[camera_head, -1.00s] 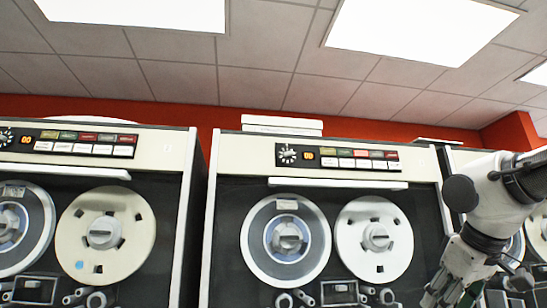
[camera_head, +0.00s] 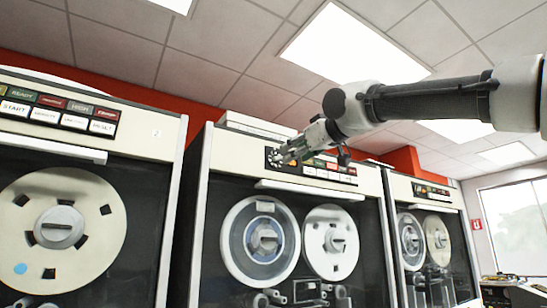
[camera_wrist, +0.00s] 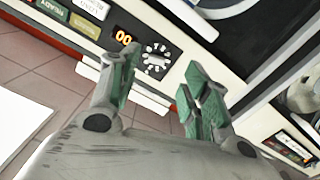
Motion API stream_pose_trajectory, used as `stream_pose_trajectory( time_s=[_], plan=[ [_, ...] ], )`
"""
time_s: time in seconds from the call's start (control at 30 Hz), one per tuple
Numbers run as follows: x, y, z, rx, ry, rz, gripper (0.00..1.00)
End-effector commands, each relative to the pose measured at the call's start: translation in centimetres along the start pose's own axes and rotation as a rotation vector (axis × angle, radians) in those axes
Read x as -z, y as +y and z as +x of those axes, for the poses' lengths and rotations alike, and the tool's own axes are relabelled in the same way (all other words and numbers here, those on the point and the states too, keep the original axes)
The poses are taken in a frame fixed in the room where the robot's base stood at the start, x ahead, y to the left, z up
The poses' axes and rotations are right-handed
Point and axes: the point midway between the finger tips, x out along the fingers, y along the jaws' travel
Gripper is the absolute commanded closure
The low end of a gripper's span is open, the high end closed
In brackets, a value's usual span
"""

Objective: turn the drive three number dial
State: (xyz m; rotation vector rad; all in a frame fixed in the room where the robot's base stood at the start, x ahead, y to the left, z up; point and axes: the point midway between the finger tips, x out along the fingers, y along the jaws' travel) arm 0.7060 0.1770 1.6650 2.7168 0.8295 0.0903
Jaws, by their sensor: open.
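The number dial (camera_wrist: 157,58) is a small white-marked knob on a black panel, beside an orange display (camera_wrist: 123,38) reading 00. In the head view the dial (camera_head: 274,157) is at the left end of the middle tape drive's panel, partly hidden by my gripper (camera_head: 288,154).
The middle tape drive (camera_head: 195,225) has two reels below a white ledge (camera_head: 310,190). Coloured buttons (camera_head: 335,173) run right of the dial. Another drive (camera_head: 165,225) stands at left and one (camera_head: 382,225) at right. A window (camera_head: 515,225) is at far right.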

Motion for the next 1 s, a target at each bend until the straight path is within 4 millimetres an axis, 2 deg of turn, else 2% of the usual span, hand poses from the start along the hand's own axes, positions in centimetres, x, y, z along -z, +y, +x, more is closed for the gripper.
stream_pose_trajectory(
  time_s=[0.17, 0.4, 0.6, 0.93, 1.0],
  plan=[
    [0.7, 0.1, 0.9, -0.003, 0.03, -0.009, 0.53],
    [0.7, 0.1, 4.9, -0.004, 0.027, -0.01, 0.53],
    [0.8, 0.1, 7.3, -0.003, 0.028, -0.01, 0.53],
    [0.8, 0.1, 7.8, -0.003, 0.027, -0.01, 0.53],
    [0.8, 0.1, 7.8, -0.003, 0.027, -0.01, 0.64]
  ],
)
